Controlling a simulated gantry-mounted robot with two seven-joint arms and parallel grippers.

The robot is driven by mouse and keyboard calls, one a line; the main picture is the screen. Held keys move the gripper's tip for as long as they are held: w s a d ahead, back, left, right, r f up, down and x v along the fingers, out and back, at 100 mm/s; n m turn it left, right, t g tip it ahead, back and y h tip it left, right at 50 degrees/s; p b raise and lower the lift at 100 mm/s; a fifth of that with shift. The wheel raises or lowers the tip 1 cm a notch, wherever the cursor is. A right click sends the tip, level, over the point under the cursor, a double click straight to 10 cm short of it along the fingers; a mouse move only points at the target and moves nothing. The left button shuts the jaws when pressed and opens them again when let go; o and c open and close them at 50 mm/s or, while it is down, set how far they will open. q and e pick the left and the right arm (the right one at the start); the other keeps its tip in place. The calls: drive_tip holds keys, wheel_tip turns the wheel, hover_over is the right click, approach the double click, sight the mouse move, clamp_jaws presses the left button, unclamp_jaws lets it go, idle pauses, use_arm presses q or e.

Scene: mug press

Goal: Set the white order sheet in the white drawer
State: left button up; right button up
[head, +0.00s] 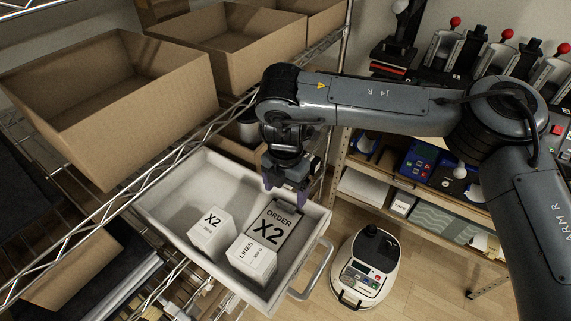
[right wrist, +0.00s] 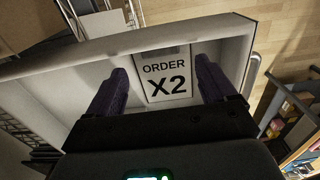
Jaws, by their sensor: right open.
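The white order sheet (head: 270,231), printed "ORDER X2", lies in the white drawer (head: 163,196), toward its right side. In the right wrist view the sheet (right wrist: 167,88) shows between the purple fingers, against the white drawer floor. My right gripper (head: 285,191) is over the back right part of the drawer, pointing down just behind the sheet. Its fingers (right wrist: 161,65) are apart with nothing gripped between them. Whether a fingertip touches the sheet cannot be told. My left gripper is not in view.
Two white boxes share the drawer: one marked "X2" (head: 210,230) at left, one marked "LINES" (head: 251,260) in front. A wire rack with cardboard bins (head: 110,95) stands left. A round white machine (head: 363,268) sits on the floor at right, beside the drawer handle (head: 313,274).

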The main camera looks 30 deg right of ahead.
wheel_tip(320, 180, up, 10)
drive_tip(key=shift+f+b, duration=0.15)
drive_tip(key=shift+b, duration=0.3)
idle(0.4)
